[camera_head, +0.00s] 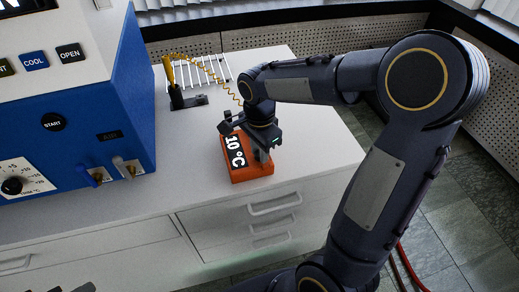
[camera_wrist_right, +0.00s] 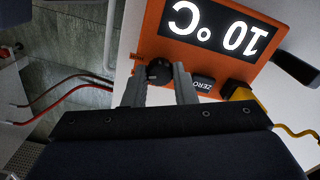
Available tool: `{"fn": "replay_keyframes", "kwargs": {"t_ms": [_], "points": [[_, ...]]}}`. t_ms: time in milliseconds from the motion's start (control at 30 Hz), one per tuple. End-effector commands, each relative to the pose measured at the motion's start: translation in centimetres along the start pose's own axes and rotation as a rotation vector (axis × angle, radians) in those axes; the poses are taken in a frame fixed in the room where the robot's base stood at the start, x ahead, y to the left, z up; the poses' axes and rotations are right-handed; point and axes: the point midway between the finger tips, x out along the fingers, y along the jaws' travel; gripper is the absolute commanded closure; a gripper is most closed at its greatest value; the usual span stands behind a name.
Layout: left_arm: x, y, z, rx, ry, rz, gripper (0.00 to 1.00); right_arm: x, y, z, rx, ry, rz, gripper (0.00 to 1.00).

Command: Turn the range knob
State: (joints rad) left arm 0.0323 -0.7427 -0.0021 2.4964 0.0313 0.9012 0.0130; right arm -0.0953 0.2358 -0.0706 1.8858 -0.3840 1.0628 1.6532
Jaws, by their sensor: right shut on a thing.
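The orange meter (camera_head: 252,174) sits on the white bench top, its display reading "10 °C". It also shows in the right wrist view (camera_wrist_right: 149,32), with the display upside down. The small black range knob (camera_wrist_right: 158,71) is near the meter's edge, beside a dark ZERO button (camera_wrist_right: 203,83). My right gripper (camera_wrist_right: 159,80) has its two grey fingers on either side of the knob, shut on it. In the head view my right gripper (camera_head: 250,142) is over the meter and hides the knob. A grey-and-dark piece, apparently my left gripper (camera_head: 76,288), is cut off at the lower left edge.
A blue machine (camera_head: 90,110) with buttons and a white dial (camera_head: 20,180) stands at the left. A yellow-handled probe in a black stand (camera_head: 185,100) and a white rack (camera_head: 205,72) are behind the meter. A coiled yellow cable (camera_head: 215,75) runs near my wrist.

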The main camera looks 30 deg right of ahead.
Motion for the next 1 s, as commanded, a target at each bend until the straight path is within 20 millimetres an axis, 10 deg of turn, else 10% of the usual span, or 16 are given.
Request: {"fn": "replay_keyframes", "kwargs": {"t_ms": [1000], "points": [[-0.28,0.13,-0.14,0.0,0.0,0.0,0.64,-0.02,-0.01,0.01,0.376,0.0,0.0,0.98]]}}
